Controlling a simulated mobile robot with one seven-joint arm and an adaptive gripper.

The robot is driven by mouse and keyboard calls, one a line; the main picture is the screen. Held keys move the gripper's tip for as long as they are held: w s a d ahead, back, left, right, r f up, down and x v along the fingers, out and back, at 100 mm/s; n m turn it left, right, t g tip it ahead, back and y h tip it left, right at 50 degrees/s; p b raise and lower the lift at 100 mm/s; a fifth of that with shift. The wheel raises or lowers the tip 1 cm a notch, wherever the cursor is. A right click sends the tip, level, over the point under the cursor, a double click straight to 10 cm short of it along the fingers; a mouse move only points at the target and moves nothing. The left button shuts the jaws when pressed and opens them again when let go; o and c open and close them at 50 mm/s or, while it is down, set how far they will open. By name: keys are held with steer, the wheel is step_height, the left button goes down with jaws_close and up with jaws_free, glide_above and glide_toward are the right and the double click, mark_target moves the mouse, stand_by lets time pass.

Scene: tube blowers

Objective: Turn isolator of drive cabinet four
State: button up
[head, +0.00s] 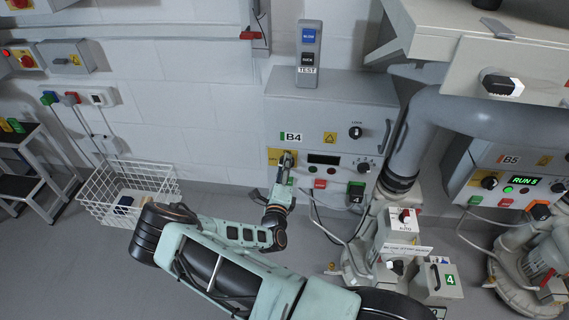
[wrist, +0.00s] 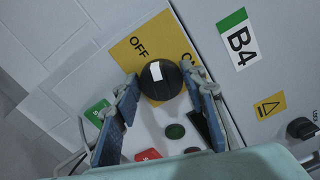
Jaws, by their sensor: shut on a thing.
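Drive cabinet B4 (head: 325,107) is a grey box on the wall in the middle of the head view. Its isolator is a round black knob (wrist: 166,86) with a white mark, on a yellow plate (wrist: 128,60) in the wrist view. The mark is on the knob's upper-left side, towards the word OFF. The second word is mostly hidden by the right finger. My gripper (wrist: 160,76) has its blue-grey fingers on both sides of the knob and is shut on it. In the head view my gripper (head: 286,166) covers most of the isolator.
A grey pendant (head: 309,55) marked TEST stands above the cabinet. A large grey pipe (head: 415,140) and cabinet B5 (head: 510,160) are to the right. A white wire basket (head: 125,190) is at the left.

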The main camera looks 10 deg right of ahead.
steer(key=shift+d+f+n+p, duration=0.15)
steer(key=shift+n+p, duration=0.25)
steer(key=shift+n, duration=1.3)
steer(key=o, duration=1.1)
steer(key=shift+o, duration=0.2)
steer(key=shift+s, duration=0.1)
steer(key=v, duration=1.2)
